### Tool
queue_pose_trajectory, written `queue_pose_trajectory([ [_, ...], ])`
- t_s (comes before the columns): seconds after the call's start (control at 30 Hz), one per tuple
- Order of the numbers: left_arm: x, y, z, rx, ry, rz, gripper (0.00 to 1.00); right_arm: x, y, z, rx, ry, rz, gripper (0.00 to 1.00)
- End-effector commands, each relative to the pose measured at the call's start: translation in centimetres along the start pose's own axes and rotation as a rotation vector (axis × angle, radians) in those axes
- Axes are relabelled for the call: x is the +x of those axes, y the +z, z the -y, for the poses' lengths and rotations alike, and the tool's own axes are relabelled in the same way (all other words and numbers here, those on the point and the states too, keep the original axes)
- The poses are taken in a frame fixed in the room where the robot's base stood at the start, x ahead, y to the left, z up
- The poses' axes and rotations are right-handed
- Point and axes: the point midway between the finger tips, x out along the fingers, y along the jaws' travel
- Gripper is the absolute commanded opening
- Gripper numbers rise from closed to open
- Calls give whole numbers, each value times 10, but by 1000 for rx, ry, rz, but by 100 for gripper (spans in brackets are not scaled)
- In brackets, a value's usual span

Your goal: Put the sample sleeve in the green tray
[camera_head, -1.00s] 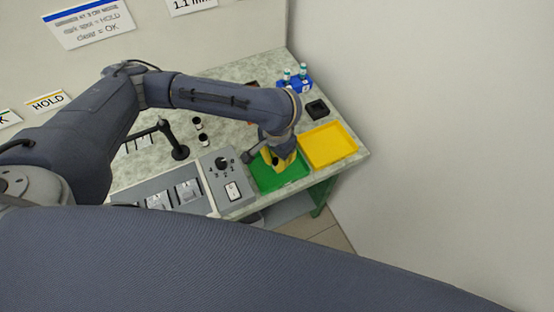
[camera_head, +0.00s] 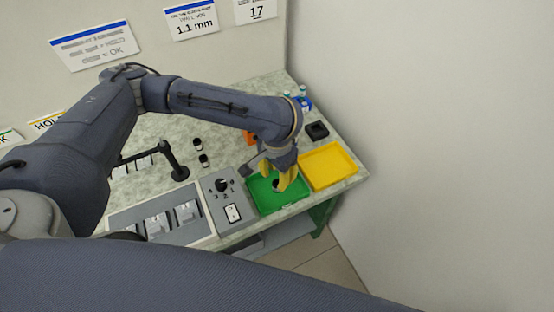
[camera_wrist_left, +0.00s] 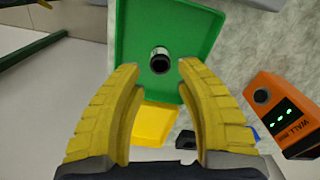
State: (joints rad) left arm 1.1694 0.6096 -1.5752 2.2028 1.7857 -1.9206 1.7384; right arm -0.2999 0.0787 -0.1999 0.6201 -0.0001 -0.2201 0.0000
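The sample sleeve (camera_wrist_left: 160,61) is a short metallic cylinder with a dark open end. It is in the green tray (camera_wrist_left: 204,20), seen against the tray floor in the left wrist view. In the head view it is a small dark spot (camera_head: 276,184) in the green tray (camera_head: 297,207), partly hidden by my fingers. My left gripper (camera_wrist_left: 158,66) has yellow fingers spread on both sides of the sleeve, with a gap at each side. It also shows over the tray in the head view (camera_head: 282,178). My right gripper is not in view.
A yellow tray (camera_head: 328,166) sits right of the green one. A grey control box (camera_head: 226,199) with a knob stands at its left. An orange wall gauge (camera_wrist_left: 287,117) with green lights, a black square holder (camera_head: 317,130) and two small dark cylinders (camera_head: 203,160) are behind.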

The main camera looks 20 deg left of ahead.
Motion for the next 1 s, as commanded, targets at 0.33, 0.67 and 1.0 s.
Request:
queue_pose_trajectory([
  [0.33, -48, -1, 0, 1, -2, -2, 35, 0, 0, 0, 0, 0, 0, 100],
  [0.67, -74, 0, 0, 1, -1, 0, 35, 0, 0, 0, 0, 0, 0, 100],
  [1.0, -81, 0, 0, 0, 0, 1, 35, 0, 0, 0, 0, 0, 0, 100],
])
